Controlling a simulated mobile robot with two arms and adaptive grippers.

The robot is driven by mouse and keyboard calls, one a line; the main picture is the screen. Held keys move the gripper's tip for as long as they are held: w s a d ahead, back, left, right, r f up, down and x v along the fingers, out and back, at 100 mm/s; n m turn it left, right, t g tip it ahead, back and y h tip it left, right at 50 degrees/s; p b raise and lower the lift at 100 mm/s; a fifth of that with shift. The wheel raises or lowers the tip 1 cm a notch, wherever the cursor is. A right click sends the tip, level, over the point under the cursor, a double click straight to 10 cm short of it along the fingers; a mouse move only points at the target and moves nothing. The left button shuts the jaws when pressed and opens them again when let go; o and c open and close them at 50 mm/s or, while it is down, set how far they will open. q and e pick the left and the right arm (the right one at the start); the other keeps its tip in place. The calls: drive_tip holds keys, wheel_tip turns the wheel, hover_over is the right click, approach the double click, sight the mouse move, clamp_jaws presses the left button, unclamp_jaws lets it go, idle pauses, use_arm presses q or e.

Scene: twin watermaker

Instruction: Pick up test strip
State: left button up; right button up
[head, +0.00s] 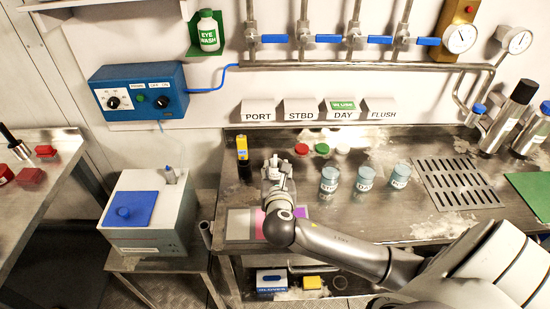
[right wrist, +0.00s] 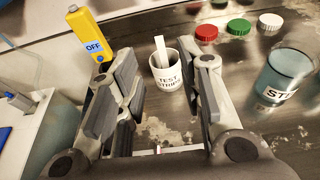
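A small white cup labelled TEST STRIPS (right wrist: 168,78) stands upright on the steel bench in the right wrist view. A pale test strip (right wrist: 160,48) sticks up out of it, leaning against the inner rim. My right gripper (head: 278,163) is over the bench in the head view. In the right wrist view its fingers (right wrist: 166,70) are spread wide and empty. The cup shows between and beyond the fingertips, apart from both. In the head view my gripper and arm partly cover this area. My left gripper is not in view.
A yellow meter reading OFF (right wrist: 90,38) stands just left of the fingers. Red (right wrist: 206,33), green (right wrist: 238,27) and white (right wrist: 270,21) caps lie behind and right. Labelled beakers (head: 364,179) stand to the right. A coloured mat (head: 240,224) lies at the front edge.

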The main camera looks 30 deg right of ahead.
sight(276, 158)
drive_tip(key=shift+x, duration=2.2)
drive_tip(key=shift+w+d+f+p, duration=0.1)
drive_tip(key=shift+w+d+p, duration=0.25)
drive_tip(key=shift+p, duration=0.2)
drive_tip(key=shift+f+p+x, duration=0.2)
drive_tip(key=shift+p+x, duration=0.1)
drive_tip(key=shift+x, duration=1.65)
drive_tip(key=shift+a, duration=0.15)
drive_tip(key=shift+c, duration=0.3)
drive_tip(key=c, duration=0.7)
